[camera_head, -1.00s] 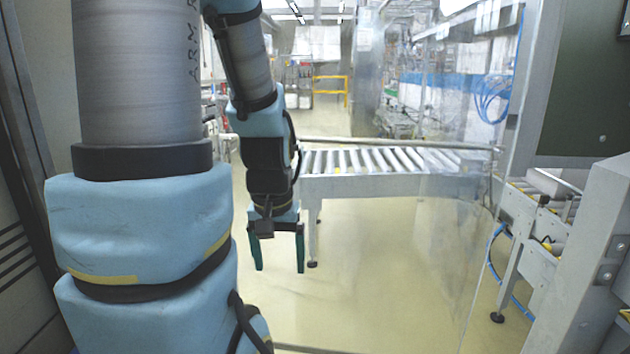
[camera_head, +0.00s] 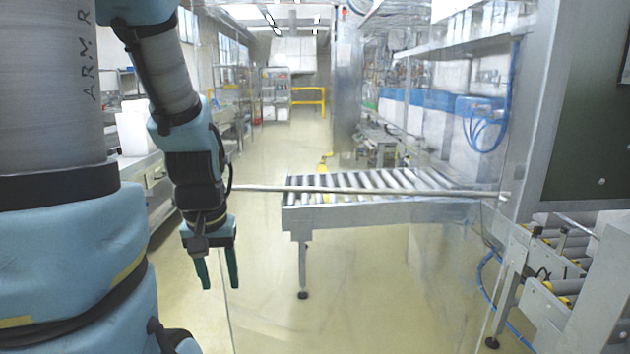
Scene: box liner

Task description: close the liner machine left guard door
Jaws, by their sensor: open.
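The guard door is a clear panel with a grey horizontal bar (camera_head: 400,191) across it. It appears to join the grey machine post (camera_head: 535,150) at the right. Its thin free edge (camera_head: 229,318) runs down the left side, close to my gripper. I cannot tell whether my wrist touches the door, and the door's exact angle is hard to read through the clear panel.
A roller conveyor (camera_head: 380,212) shows through the panel. A second conveyor (camera_head: 560,265) with a blue hose stands at the lower right. A bench (camera_head: 152,180) and shelves are at the left. Pale floor lies open in the middle, with a yellow rail (camera_head: 309,90) far back.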

